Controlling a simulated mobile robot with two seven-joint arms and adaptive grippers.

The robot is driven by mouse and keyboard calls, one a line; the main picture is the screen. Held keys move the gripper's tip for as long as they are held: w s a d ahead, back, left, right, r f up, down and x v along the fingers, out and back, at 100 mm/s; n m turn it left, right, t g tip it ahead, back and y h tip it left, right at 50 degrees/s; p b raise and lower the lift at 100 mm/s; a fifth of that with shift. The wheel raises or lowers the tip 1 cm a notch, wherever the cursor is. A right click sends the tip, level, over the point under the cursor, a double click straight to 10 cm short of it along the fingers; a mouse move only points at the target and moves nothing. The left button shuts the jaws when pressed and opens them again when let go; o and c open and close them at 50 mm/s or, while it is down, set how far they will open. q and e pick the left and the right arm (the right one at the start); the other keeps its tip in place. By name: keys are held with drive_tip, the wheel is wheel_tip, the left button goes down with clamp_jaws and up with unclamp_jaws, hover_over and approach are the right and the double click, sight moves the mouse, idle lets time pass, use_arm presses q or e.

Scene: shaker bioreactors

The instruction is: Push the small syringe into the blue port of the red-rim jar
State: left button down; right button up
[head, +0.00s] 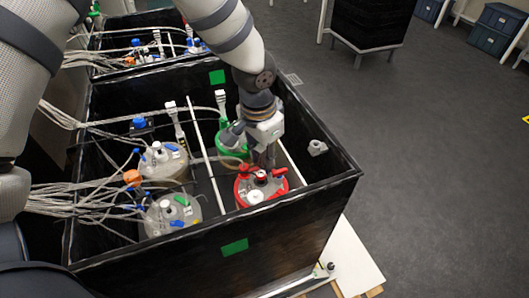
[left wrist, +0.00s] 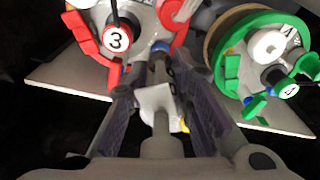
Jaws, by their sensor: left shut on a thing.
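The red-rim jar (head: 240,197) stands in the front right of the black box, with red fittings and a white cap on its lid. In the left wrist view its red rim (left wrist: 85,38) and a round "3" label show at the upper left. My left gripper (head: 265,164) points down over the back of this jar. It is shut on the small syringe (left wrist: 160,103), whose pale body shows between the fingers. The blue port (left wrist: 161,47) lies just beyond the fingertips, in line with the syringe. The fingers hide whether the tip touches or enters it.
A green-rim jar (head: 228,137) stands close behind; its rim (left wrist: 230,70) shows at right in the wrist view. Two clear jars with tubes stand at left. The black box wall (head: 330,185) rises around them. A white bar (head: 202,140) runs between the jars.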

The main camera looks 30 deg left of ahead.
use_arm(q)
drive_tip(key=shift+f, duration=0.1)
drive_tip(key=c, duration=1.3)
unclamp_jaws()
drive_tip(key=shift+c, duration=0.2)
drive_tip(key=r, duration=0.8)
drive_tip(key=s+r, duration=0.1)
drive_tip(key=r, duration=0.3)
drive_tip(key=shift+s+a, duration=0.1)
drive_tip(key=shift+a, duration=0.05)
